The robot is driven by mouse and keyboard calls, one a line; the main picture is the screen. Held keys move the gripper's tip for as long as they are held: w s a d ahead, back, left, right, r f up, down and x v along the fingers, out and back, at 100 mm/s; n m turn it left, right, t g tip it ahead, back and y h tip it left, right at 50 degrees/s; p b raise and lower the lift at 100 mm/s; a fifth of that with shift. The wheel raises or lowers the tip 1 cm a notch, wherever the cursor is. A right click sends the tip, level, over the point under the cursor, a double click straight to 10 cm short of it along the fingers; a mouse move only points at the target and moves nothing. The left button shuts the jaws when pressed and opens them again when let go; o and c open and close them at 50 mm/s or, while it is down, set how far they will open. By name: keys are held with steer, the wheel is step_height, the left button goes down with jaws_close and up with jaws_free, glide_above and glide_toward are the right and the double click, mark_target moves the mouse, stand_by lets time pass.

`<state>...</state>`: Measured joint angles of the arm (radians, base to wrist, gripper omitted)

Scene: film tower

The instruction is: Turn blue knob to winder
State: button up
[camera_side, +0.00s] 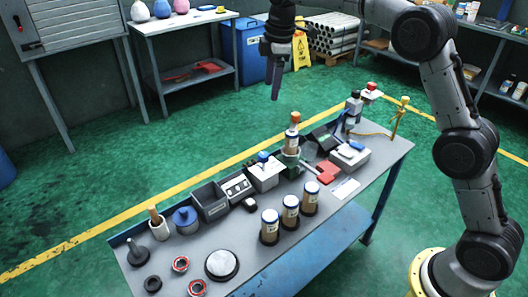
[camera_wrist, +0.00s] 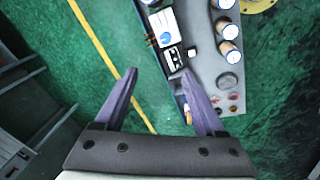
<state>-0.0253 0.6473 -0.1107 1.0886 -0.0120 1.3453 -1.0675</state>
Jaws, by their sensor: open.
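A white box (camera_side: 266,175) stands mid-bench with a blue knob (camera_side: 263,157) on top. The knob also shows in the wrist view (camera_wrist: 166,39), near the top centre. Any winder mark beside it is too small to read. My gripper (camera_side: 275,97) is in the air above and behind the bench, fingers pointing down, apart from the box. In the wrist view my gripper (camera_wrist: 158,72) has its two purple fingers spread wide with nothing between them. The knob lies beyond the fingertips there.
A bottle with an orange cap (camera_side: 293,134) stands tall just right of the box. A two-dial unit (camera_side: 236,187) and a dark bin (camera_side: 211,202) are to its left. Several blue-lidded jars (camera_side: 270,227) line the front. The air around my gripper is clear.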

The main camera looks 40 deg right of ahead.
steer(key=g, duration=0.2)
glide_toward(264, 154)
step_height(264, 154, down, 9)
steer(key=shift+r, duration=0.1)
steer(key=shift+c, duration=0.4)
jaws_close()
